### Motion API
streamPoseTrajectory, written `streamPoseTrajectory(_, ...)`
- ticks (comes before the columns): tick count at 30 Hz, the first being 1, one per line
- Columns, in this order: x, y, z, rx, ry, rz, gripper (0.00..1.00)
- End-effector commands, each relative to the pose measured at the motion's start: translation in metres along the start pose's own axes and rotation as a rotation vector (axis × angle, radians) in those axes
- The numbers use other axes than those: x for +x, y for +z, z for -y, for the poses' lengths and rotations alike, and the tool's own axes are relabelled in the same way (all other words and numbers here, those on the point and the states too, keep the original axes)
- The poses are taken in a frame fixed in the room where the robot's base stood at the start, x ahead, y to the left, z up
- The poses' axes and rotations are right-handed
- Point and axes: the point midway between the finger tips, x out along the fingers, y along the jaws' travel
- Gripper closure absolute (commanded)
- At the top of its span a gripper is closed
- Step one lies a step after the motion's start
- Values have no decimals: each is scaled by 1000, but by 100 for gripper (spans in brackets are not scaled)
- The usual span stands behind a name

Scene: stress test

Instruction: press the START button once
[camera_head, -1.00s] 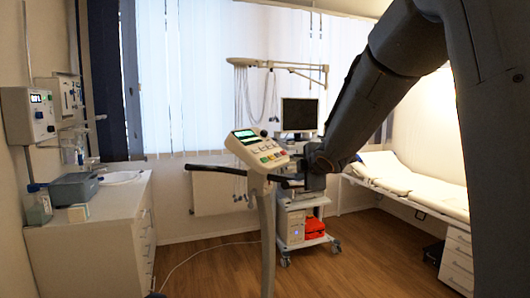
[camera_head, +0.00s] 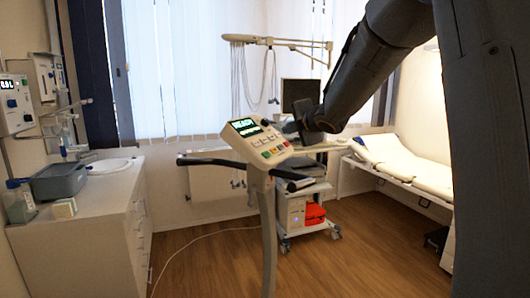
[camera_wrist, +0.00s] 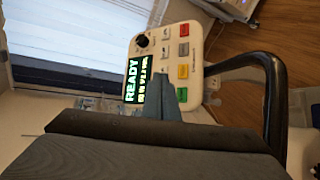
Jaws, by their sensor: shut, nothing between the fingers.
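The console (camera_head: 258,142) is a white panel on a post, with a lit screen and rows of coloured buttons. In the wrist view the screen (camera_wrist: 134,82) reads READY. Beside it are a dark knob (camera_wrist: 142,41), a red button (camera_wrist: 184,30), a yellow button (camera_wrist: 183,71) and a green button (camera_wrist: 182,95). No START lettering is readable. My gripper (camera_wrist: 168,82) is shut and empty, its tips appearing over the panel between screen and green button. Contact cannot be told. In the head view my gripper (camera_head: 292,128) is at the console's right side.
A dark handlebar (camera_head: 215,161) sticks out from the console; it curves close to my gripper in the wrist view. Behind stand a cart (camera_head: 300,215) with a monitor (camera_head: 300,92) and a couch (camera_head: 400,170). A counter (camera_head: 85,225) is at left. The middle floor is open.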

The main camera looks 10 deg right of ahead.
Motion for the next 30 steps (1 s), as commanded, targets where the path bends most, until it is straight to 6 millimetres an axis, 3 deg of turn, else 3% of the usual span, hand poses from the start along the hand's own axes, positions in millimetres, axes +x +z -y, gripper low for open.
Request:
streamPoseTrajectory(17, 6, -4, 5, 1, 0, 0, 100)
streamPoseTrajectory(30, 37, -26, 29, 0, 1, 0, 100)
